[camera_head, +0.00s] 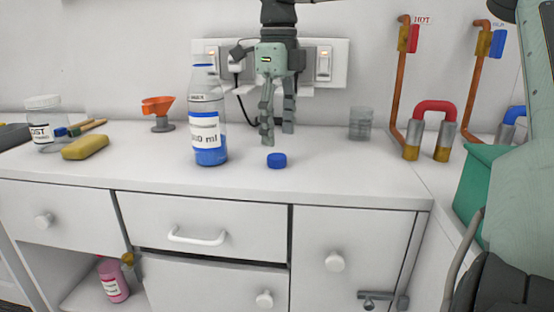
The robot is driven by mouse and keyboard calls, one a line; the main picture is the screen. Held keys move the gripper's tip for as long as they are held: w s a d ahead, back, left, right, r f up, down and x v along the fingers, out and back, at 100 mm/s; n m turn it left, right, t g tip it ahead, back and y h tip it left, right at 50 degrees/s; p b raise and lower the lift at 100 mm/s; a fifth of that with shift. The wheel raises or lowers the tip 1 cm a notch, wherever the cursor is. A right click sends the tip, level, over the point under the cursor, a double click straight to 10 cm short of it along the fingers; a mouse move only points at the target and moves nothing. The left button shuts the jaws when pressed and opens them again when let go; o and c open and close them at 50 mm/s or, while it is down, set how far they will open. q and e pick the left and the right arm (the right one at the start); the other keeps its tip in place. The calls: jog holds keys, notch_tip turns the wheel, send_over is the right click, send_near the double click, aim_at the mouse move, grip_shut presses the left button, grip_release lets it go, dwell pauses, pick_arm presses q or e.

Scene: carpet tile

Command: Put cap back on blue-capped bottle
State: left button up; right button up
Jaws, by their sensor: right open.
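The clear bottle (208,115) stands upright on the white counter, with blue liquid at the bottom, a white label and blue at its neck. A small blue cap (277,161) lies on the counter to the right of the bottle, near the front edge. My right gripper (278,134) points down above and slightly behind the cap, to the right of the bottle. Its fingers are apart with nothing between them, and it appears clear of both cap and bottle. My left gripper is out of view.
A yellow sponge (86,147), a lidded jar (44,118) and an orange funnel (159,113) stand to the left. A clear beaker (361,123) and pipes with taps (429,130) are to the right. Wall sockets (322,62) are behind my gripper.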

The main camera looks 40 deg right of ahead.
aim_at(277, 156)
notch_tip(277, 156, down, 5)
jog(key=shift+w+f+p, duration=0.1)
jog(key=shift+w+p, duration=0.05)
jog(key=shift+p, duration=0.15)
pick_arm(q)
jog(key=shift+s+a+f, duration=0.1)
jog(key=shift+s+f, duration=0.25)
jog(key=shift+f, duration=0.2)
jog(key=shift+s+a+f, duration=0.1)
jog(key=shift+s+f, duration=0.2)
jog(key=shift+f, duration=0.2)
pick_arm(e)
jog(key=c, duration=0.8)
